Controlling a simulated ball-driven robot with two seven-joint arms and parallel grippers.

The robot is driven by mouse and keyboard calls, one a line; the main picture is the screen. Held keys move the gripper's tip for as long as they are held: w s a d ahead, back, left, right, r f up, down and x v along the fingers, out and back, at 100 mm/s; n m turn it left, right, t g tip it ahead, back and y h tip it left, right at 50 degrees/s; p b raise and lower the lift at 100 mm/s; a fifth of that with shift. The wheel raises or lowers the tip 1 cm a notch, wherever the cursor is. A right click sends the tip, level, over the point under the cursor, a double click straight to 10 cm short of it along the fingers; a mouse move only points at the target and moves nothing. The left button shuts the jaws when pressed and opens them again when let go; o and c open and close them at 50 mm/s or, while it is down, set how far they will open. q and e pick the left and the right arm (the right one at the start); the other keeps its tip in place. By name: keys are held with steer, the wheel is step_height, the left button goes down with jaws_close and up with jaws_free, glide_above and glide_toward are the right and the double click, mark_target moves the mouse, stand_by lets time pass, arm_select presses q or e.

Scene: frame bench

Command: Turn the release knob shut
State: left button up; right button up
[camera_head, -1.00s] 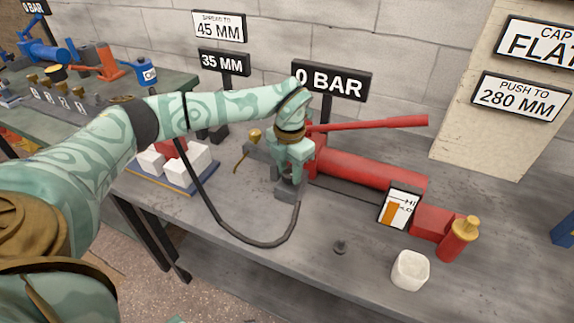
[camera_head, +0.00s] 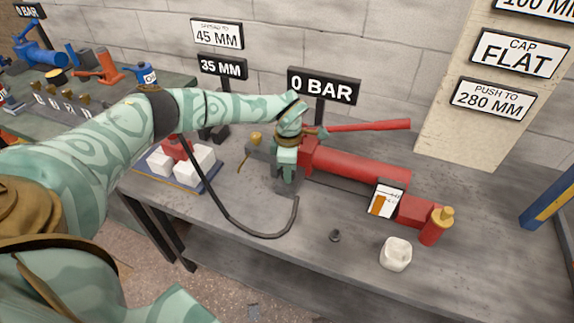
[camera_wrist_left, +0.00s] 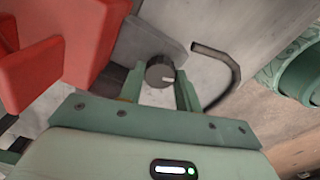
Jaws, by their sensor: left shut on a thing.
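The release knob (camera_wrist_left: 160,72), dark grey and round with a pale mark on its face, shows in the left wrist view between the two fingers. My left gripper (camera_head: 287,182) is over the grey block at the left end of the red pump (camera_head: 360,167), pointing down. In the left wrist view my left gripper (camera_wrist_left: 160,90) is shut on the knob. In the head view the gripper hides the knob. The pump's red lever (camera_head: 370,125) extends to the right. A sign behind it (camera_head: 323,86) reads 0 BAR. My right gripper is not in view.
A black hose (camera_head: 235,229) loops in front of the pump. A white cup (camera_head: 396,254) and small dark piece (camera_head: 335,236) stand near the front. White blocks (camera_head: 200,158) sit on a tray at left.

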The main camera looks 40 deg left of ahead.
arm_select(q)
steer(key=shift+m+p, duration=0.45)
steer(key=shift+m, duration=1.15)
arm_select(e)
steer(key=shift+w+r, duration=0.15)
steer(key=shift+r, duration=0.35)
arm_select(q)
steer(key=o, duration=1)
steer(key=shift+c, duration=0.2)
step_height(320, 180, up, 16)
steer(key=p, duration=0.4)
steer(key=shift+r+p, duration=0.15)
steer(key=shift+p, duration=0.25)
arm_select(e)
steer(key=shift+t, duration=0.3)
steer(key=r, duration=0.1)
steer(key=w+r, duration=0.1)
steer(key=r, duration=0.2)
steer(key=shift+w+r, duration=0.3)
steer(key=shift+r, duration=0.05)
